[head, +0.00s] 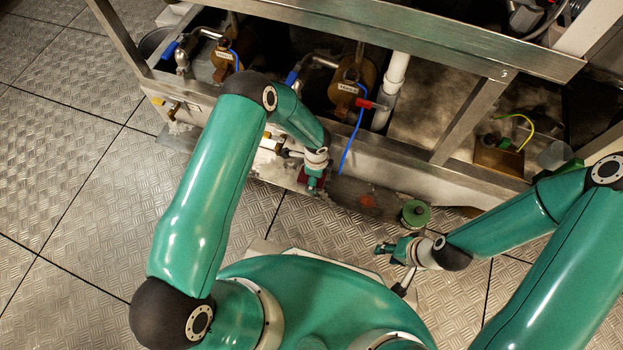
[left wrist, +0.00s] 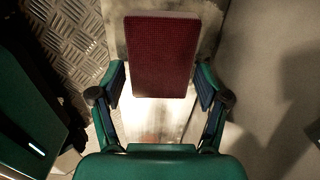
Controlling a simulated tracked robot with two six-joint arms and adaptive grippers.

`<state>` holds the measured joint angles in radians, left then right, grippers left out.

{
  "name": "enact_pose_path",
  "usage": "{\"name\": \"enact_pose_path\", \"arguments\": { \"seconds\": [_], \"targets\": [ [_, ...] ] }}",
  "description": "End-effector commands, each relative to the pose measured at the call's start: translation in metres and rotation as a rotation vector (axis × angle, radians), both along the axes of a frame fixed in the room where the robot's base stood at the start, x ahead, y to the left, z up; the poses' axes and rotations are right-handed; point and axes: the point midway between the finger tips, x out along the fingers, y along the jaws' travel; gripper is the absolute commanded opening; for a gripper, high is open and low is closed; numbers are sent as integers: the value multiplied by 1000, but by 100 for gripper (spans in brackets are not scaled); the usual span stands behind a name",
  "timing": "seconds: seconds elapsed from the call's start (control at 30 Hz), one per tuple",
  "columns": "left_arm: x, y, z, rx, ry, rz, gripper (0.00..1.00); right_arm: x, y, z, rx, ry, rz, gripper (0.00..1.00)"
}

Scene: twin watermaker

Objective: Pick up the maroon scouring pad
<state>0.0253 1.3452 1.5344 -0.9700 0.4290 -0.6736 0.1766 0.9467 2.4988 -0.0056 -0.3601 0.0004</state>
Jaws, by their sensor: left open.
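The maroon scouring pad (left wrist: 160,58) lies flat on a pale, stained ledge in the left wrist view. My left gripper (left wrist: 161,86) is open, with one finger on each side of the pad's near end; I cannot tell whether they touch it. In the head view the pad (head: 319,184) shows only in part beneath my left gripper (head: 312,188), at the foot of the metal frame. My right gripper (head: 384,249) is over the floor in front of the frame, away from the pad; its fingers are too small to judge.
A green round container (head: 415,213) stands right of the pad. The steel frame (head: 455,120) with valves, a white pipe (head: 391,92) and a blue cable (head: 352,142) rises behind. Patterned metal floor (head: 70,170) is open at the left.

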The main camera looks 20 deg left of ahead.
Motion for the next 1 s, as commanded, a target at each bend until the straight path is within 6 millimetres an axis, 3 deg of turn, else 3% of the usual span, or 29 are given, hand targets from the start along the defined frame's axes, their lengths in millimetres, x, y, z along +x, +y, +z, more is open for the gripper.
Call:
{"name": "enact_pose_path", "arguments": {
  "seconds": [0.27, 0.53, 0.83, 1.0],
  "targets": [
    [0, 0, -4, 0, 0, 1, 75, 0, 0, -1, 0, 0, 0, 40],
    [0, 0, -4, 0, 0, 1, 32, 0, 0, -1, 0, 0, 0, 40],
    [0, 0, -2, 0, -1, 1, 32, 0, 0, 0, 0, 0, 0, 40],
    [1, 0, 9, 0, -2, 2, 32, 0, 0, 4, 0, 0, 0, 40]
  ]
}}
